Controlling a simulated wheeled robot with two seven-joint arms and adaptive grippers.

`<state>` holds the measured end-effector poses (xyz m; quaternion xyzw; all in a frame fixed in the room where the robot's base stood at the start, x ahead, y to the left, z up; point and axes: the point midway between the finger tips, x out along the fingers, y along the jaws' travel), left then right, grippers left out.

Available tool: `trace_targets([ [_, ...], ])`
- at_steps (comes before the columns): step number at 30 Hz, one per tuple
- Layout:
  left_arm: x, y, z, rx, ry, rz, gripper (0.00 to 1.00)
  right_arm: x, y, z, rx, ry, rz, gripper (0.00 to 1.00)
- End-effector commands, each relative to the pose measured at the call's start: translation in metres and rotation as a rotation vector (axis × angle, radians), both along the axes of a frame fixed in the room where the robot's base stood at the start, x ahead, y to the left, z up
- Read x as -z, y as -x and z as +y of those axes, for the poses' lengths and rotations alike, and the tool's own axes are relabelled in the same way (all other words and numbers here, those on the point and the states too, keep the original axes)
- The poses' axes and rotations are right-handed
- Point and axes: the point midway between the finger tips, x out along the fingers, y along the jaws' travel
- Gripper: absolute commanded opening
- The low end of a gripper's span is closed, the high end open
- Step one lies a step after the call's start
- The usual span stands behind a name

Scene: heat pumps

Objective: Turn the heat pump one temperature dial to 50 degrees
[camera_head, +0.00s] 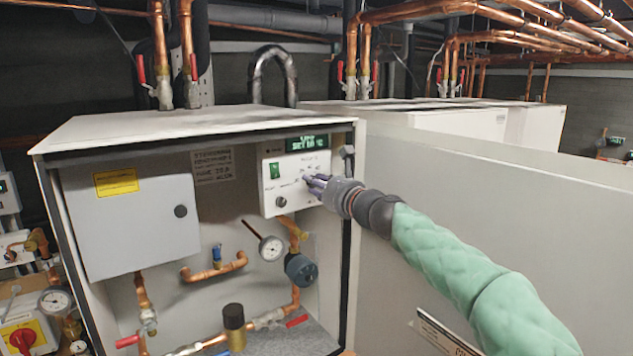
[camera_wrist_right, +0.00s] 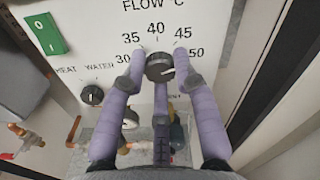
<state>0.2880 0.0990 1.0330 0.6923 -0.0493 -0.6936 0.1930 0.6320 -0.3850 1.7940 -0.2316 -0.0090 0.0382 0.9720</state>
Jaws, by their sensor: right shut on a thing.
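The flow temperature dial (camera_wrist_right: 159,67) is a dark round knob on a white control panel (camera_head: 272,203). Printed numbers from 30 to 50 arc around it, with 40 at the top and 50 at the right. A pale mark shows on its face, but I cannot tell exactly which number it points to. My right gripper (camera_head: 311,183) reaches in from the right, with its purple fingers shut around the dial. The fingers also show in the right wrist view (camera_wrist_right: 160,84). A green display (camera_head: 307,143) sits above; its digits are too blurred to read. My left gripper is not in view.
A green switch (camera_head: 274,184) and a smaller black knob (camera_head: 281,201) are on the same panel. A grey box (camera_head: 135,230) is to the left. A gauge (camera_head: 272,248) and copper pipes lie below. A large grey panel (camera_head: 460,210) stands close on the right.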

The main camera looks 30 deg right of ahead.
Motion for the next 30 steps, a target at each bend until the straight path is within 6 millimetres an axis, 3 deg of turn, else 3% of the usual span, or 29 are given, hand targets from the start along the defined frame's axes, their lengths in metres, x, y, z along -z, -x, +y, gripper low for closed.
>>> trace_targets([
  [9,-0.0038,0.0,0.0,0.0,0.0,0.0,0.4,0.0064,-0.0017,0.0014,-0.004,-0.1,0.019,0.0],
  [24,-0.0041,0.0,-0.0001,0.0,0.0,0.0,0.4,0.0069,-0.0018,0.0012,-0.002,-0.113,0.02,0.0],
  [25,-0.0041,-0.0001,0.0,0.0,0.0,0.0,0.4,0.0069,-0.0018,0.0012,-0.002,-0.113,0.02,0.38],
  [27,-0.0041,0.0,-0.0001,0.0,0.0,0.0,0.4,0.006,-0.0016,0.001,-0.002,-0.113,0.018,0.53],
  [30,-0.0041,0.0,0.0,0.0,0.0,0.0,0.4,0.0042,-0.0011,0.0006,-0.001,-0.112,0.015,0.53],
])
